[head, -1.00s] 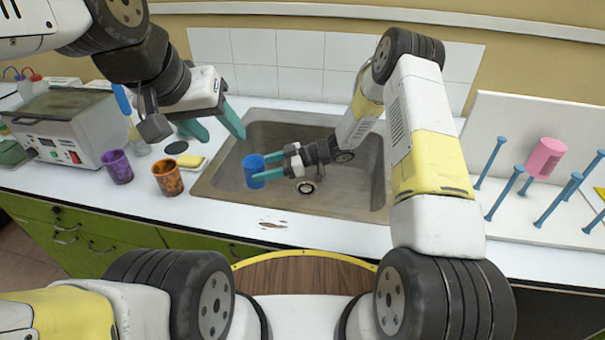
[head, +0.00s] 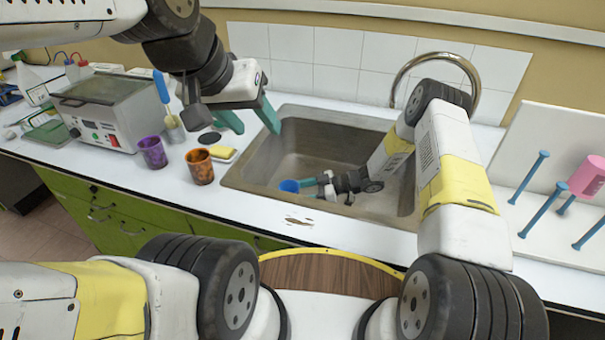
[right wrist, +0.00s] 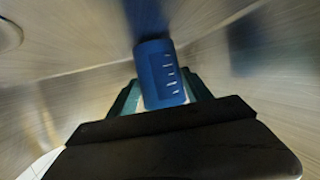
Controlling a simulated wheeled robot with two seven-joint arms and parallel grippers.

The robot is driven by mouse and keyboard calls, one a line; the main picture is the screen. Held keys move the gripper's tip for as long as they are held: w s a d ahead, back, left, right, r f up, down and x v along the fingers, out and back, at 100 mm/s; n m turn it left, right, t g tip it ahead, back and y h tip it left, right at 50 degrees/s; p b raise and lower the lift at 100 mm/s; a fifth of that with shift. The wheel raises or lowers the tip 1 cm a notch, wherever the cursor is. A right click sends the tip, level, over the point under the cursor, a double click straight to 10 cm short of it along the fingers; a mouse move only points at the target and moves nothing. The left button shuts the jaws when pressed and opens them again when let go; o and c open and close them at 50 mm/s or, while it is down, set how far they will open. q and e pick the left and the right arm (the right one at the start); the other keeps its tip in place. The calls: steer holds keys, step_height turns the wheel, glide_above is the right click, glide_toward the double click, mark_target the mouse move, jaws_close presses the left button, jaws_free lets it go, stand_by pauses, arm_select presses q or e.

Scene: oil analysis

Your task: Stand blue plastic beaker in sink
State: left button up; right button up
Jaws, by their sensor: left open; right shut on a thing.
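The blue plastic beaker (head: 289,186) is low inside the sink near its front left wall. It also shows in the right wrist view (right wrist: 160,75), with white graduation marks, between the green fingers. My right gripper (head: 306,184) is shut on the beaker. Whether the beaker touches the sink floor I cannot tell. The metal sink (head: 325,135) is set in the white counter. My left gripper (head: 250,120) is open and empty, over the sink's back left corner area.
A purple beaker (head: 152,152) and an orange stained beaker (head: 200,167) stand on the counter left of the sink, near a yellow sponge (head: 223,154). A faucet (head: 440,56) arches behind the sink. A drying rack with blue pegs holds a pink beaker (head: 587,177) at right.

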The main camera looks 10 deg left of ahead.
steer(key=o, duration=1.3)
steer(key=shift+f, duration=0.15)
steer(key=shift+o, duration=0.2)
steer(key=shift+d+r, duration=0.1)
steer(key=shift+r, duration=0.15)
steer(key=v, duration=0.7)
steer(key=shift+d, duration=0.1)
